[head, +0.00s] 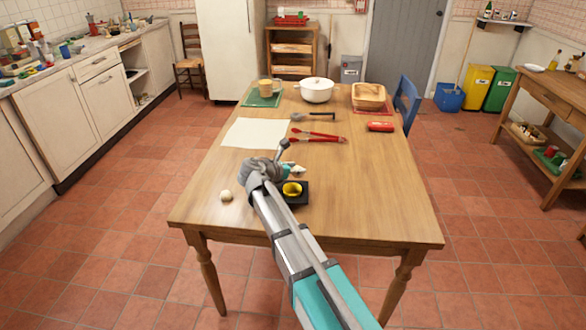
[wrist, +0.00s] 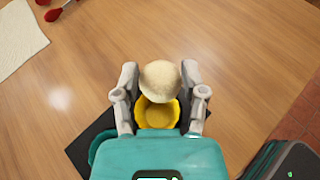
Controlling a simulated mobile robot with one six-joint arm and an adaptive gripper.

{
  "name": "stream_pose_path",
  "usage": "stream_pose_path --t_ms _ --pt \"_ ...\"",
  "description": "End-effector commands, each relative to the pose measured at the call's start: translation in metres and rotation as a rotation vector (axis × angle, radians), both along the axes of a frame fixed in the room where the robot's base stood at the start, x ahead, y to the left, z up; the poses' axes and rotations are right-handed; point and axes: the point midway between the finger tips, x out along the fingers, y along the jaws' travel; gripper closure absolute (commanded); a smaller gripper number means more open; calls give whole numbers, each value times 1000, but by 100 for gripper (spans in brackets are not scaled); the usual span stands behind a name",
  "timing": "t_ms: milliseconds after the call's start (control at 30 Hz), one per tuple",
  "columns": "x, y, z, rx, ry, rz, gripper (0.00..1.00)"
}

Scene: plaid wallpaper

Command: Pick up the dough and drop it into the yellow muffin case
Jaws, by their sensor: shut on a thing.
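A round pale dough ball (wrist: 160,80) sits between the fingers of my gripper (wrist: 160,86) in the wrist view. The fingers press on it from both sides. The yellow muffin case (wrist: 158,113) shows just below the dough in that picture, partly covered by it. In the head view the yellow muffin case (head: 292,189) sits on a black tray (head: 302,200), and my gripper (head: 297,169) is just beyond it, small and partly hidden by my arm. The height of the dough above the case is hard to tell.
Another pale ball (head: 226,196) lies on the table left of the tray. A teal rim (wrist: 98,150) shows beside the yellow case. White paper (head: 255,133), red tongs (head: 318,135), a white pot (head: 316,90) and a bread basket (head: 368,96) lie farther back.

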Motion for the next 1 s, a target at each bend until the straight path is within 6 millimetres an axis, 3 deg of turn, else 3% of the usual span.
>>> stream_pose_path --t_ms 600,1000 --pt "0 -1 -47 0 0 -1 89" --pt "0 -2 -57 0 0 -2 89"
